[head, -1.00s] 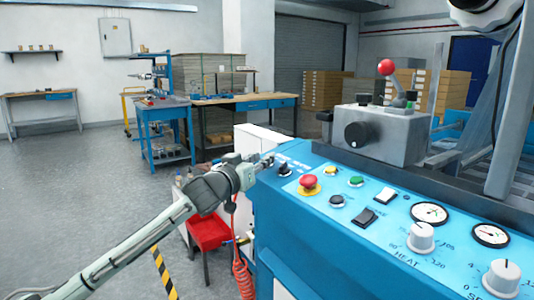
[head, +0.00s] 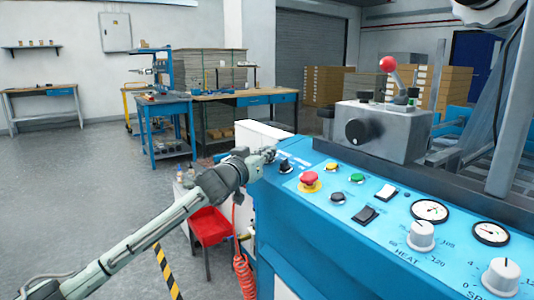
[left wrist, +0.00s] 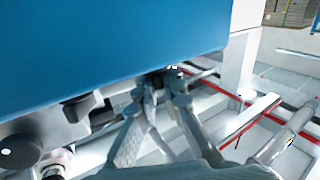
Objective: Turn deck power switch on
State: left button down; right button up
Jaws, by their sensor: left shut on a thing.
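The blue control panel (head: 318,225) fills the right of the head view. A small black knob switch (head: 286,167) stands near its far left corner, by white lettering. My left gripper (head: 268,156) is at that corner, just left of the knob. In the left wrist view, my left gripper (left wrist: 163,85) has its fingers closed together on a small dark part (left wrist: 163,76) at the blue edge. The fingers hide most of this part, and I cannot tell whether it is the deck power switch. My right gripper is not in view.
A grey box (head: 385,130) with a red-balled lever stands behind. A red bin (head: 210,226) is below my arm. Open floor lies left.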

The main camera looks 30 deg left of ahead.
pick_arm(q)
jog(key=shift+m+h, duration=0.5)
jog(key=shift+h, duration=0.1)
jog(key=m+h, duration=0.2)
jog(key=shift+a+h, duration=0.1)
jog(key=shift+h, duration=0.2)
jog(key=shift+r+m+g+h, duration=0.15)
jog(key=shift+m+h, duration=0.75)
jog(key=shift+h, duration=0.25)
jog(key=shift+r+m+g+h, duration=0.15)
jog(key=shift+m+h, duration=0.75)
jog(key=shift+h, duration=0.25)
jog(key=shift+f+m+g+h, duration=0.15)
jog(key=shift+m+g+h, duration=0.65)
jog(key=shift+m+h, duration=0.45)
jog(key=shift+f+m+g+h, duration=0.1)
jog(key=shift+m+g+h, duration=0.85)
jog(key=shift+h, duration=0.5)
jog(key=shift+m+g+h, duration=1.15)
jog(key=shift+m+h, duration=0.05)
jog(key=shift+m, duration=0.3)
jog(key=shift+g, duration=0.3)
jog(key=c, duration=1.6)
grip_release()
jog(key=shift+c, duration=0.2)
